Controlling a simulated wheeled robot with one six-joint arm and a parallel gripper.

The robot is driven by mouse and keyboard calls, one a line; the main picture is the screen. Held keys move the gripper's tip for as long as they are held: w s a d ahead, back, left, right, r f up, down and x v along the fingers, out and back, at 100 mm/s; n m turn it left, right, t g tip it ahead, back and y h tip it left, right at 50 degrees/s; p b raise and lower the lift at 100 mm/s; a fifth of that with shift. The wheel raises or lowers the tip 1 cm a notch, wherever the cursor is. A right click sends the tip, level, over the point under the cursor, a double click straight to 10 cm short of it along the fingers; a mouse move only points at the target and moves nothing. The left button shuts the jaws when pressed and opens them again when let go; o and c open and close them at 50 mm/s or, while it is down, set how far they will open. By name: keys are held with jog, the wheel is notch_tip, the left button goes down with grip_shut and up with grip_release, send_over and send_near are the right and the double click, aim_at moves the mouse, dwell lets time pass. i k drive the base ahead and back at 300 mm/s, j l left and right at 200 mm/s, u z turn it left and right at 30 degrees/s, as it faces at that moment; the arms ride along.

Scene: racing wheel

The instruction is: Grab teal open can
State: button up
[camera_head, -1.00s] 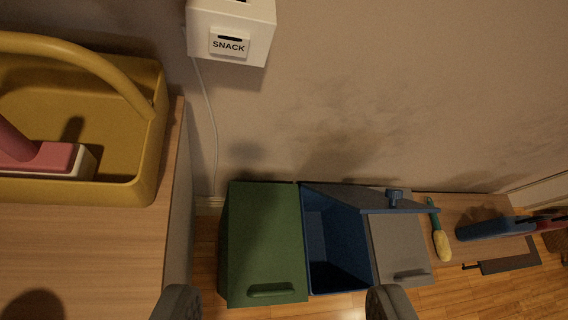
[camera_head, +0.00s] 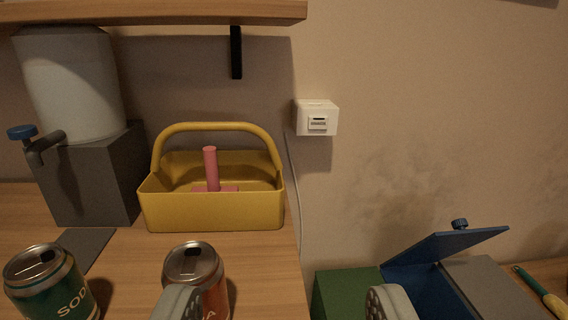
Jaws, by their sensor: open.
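A teal can (camera_head: 60,289) with "SOD" lettering stands upright on the wooden counter at the lower left, with a dark opening in its lid. An orange-red can (camera_head: 212,285), also with a dark opening in its lid, stands to its right, partly hidden by my left finger. My gripper (camera_head: 279,305) is open and empty at the bottom of the view. Its left finger overlaps the orange-red can in the picture. The teal can is well left of both fingers.
A yellow caddy (camera_head: 213,213) holding a pink object stands behind the cans. A grey dispenser (camera_head: 90,175) stands at the left under a wooden shelf (camera_head: 170,14). The counter ends at the right; green (camera_head: 345,292) and blue (camera_head: 440,250) bins sit lower beyond it.

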aim_at(45, 280)
jog(key=z, duration=1)
jog(key=u, duration=1.85)
